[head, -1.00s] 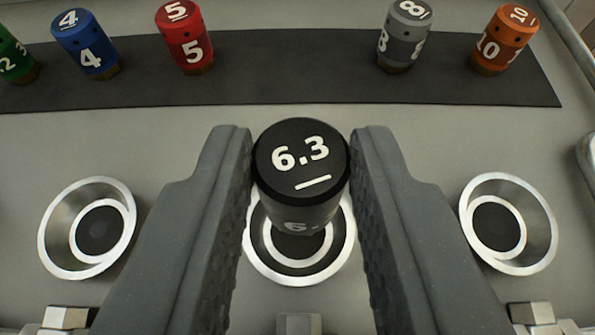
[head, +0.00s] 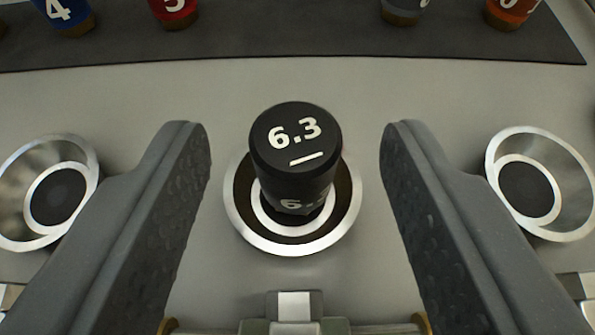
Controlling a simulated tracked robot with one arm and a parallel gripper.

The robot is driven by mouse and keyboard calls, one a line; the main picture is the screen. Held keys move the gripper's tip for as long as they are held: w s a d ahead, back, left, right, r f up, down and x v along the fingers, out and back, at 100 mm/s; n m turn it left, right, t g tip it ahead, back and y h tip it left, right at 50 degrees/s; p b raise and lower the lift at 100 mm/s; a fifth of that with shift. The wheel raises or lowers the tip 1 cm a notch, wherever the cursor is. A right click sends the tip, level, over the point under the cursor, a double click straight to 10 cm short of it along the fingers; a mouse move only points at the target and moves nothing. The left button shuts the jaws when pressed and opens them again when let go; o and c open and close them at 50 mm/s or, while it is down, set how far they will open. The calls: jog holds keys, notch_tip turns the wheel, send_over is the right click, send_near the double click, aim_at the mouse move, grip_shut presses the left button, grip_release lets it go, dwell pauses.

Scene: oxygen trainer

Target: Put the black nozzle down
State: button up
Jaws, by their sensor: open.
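The black nozzle (head: 296,158), marked 6.3 in white on its top and side, stands in the middle metal cup (head: 292,247), roughly upright. Its lower end is inside the cup's rim. My gripper (head: 295,150) is open, with one finger on each side of the nozzle. A clear gap shows between the nozzle and each finger, so neither touches it.
A left metal cup (head: 20,232) and a right metal cup (head: 570,232) flank the middle one, both empty. Behind, a dark mat (head: 290,42) holds blue (head: 64,12), red (head: 174,10), grey (head: 404,10) and orange (head: 508,12) nozzles. Grey surface between is clear.

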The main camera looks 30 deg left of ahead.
jog(key=v, duration=1.1)
jog(key=shift+d+r, duration=0.1)
jog(key=d+r+m+t+h, duration=0.1)
jog(key=d+r+h, duration=0.1)
jog(key=d+r, duration=0.35)
jog(key=s+d+r+m+t+h, duration=0.1)
jog(key=d+r+m, duration=0.15)
jog(key=r, duration=0.65)
jog(key=d+r+t+h, duration=0.1)
jog(key=d+r+h, duration=0.1)
jog(key=d+r, duration=0.4)
jog(key=s+r+m+h, duration=0.1)
jog(key=s+r, duration=0.4)
jog(key=r, duration=0.4)
jog(key=s+r+m+t+h, duration=0.1)
jog(key=s+r+m, duration=0.1)
jog(key=s+r, duration=0.4)
notch_tip(320, 180, up, 4)
jog(key=shift+t, duration=0.3)
jog(key=shift+s+a, duration=0.1)
jog(key=shift+a, duration=0.05)
